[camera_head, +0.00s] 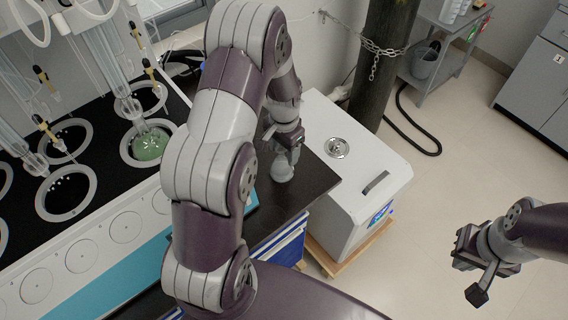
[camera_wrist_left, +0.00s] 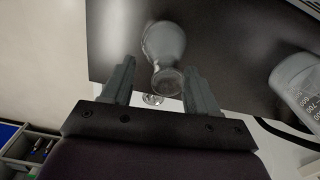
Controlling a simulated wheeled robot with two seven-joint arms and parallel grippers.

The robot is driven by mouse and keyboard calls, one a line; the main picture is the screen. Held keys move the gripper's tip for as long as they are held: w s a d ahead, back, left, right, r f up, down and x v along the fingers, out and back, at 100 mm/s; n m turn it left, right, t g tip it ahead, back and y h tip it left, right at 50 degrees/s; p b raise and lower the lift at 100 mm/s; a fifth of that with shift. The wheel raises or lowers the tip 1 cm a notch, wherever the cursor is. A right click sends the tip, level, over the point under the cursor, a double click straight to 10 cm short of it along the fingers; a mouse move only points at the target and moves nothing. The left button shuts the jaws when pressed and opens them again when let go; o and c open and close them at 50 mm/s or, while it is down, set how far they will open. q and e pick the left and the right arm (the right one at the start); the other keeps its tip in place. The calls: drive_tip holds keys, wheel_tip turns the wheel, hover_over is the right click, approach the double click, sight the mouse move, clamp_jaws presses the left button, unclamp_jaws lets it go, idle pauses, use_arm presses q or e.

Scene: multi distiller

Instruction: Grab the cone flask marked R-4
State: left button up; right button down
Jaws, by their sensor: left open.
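A clear glass cone flask (camera_head: 281,170) stands on the black bench top (camera_head: 318,190) near its right end. It also shows in the left wrist view (camera_wrist_left: 165,42), with its neck toward my gripper. No R-4 label can be read on it. My left gripper (camera_head: 288,143) is just above and behind the flask, partly hidden by its own wrist. In the left wrist view the open fingers (camera_wrist_left: 160,70) lie on either side of the flask's neck, with gaps visible. My right gripper (camera_head: 474,268) hangs over the floor at the right, with nothing visible in it.
Another glass vessel with printed markings (camera_wrist_left: 297,78) stands to the right in the left wrist view. The distiller's round heating wells (camera_head: 66,193) are at the left; one holds green liquid (camera_head: 150,146). A white box unit (camera_head: 365,165) stands right of the bench, before a chained dark cylinder (camera_head: 382,55).

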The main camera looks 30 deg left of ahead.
use_arm(q)
drive_tip(key=shift+s+a+f, duration=0.15)
drive_tip(key=shift+a+f, duration=0.05)
drive_tip(key=shift+a, duration=0.35)
drive_tip(key=shift+c, duration=0.8)
drive_tip(key=shift+d, duration=0.25)
clamp_jaws()
drive_tip(key=shift+a+r, duration=0.15)
